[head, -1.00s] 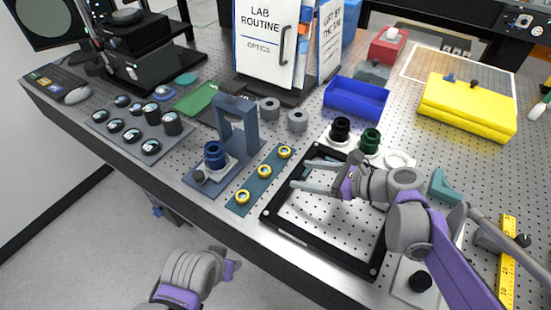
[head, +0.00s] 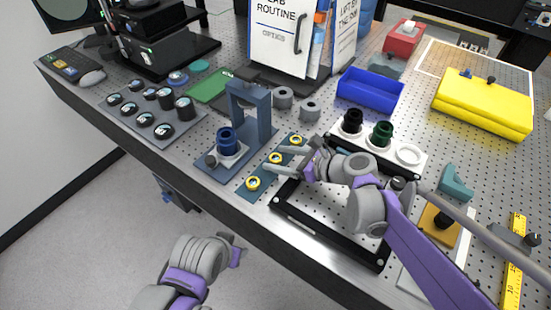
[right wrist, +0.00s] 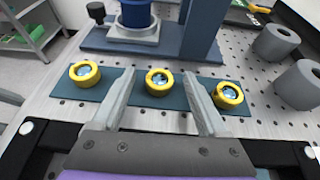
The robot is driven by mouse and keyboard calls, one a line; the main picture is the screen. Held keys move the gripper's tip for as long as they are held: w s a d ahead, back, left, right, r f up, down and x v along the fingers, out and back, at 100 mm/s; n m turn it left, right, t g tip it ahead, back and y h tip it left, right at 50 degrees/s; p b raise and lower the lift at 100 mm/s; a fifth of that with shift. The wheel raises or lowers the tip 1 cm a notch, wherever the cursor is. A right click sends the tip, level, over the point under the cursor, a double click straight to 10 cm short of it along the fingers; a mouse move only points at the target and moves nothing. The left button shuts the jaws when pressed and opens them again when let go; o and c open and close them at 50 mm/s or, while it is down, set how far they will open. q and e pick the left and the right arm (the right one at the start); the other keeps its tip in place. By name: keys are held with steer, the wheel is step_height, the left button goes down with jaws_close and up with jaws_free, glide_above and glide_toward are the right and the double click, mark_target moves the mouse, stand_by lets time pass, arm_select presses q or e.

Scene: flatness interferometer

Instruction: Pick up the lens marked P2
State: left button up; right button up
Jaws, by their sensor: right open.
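Three yellow-ringed lenses lie in a row on a teal strip (right wrist: 118,115): the left one (right wrist: 84,73), the middle one (right wrist: 159,81) and the right one (right wrist: 228,95) in the right wrist view. No P2 mark is readable on any of them. In the head view the row runs from the front lens (head: 253,183) to the back lens (head: 296,140). My right gripper (head: 271,158) is open and empty over the strip. In the right wrist view its fingers (right wrist: 159,76) frame the middle lens without visibly gripping it. My left gripper (head: 237,250) is low, off the table's front edge; its jaws are unclear.
A blue stand (head: 264,120) with a blue knob rises just beyond the strip. A black frame (head: 335,246) lies under my right arm. Several black-rimmed lenses sit on a grey tray (head: 130,116) at left. Two grey rings (head: 282,97) lie behind the stand.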

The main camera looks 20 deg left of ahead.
steer(key=shift+c, duration=0.2)
jaws_close()
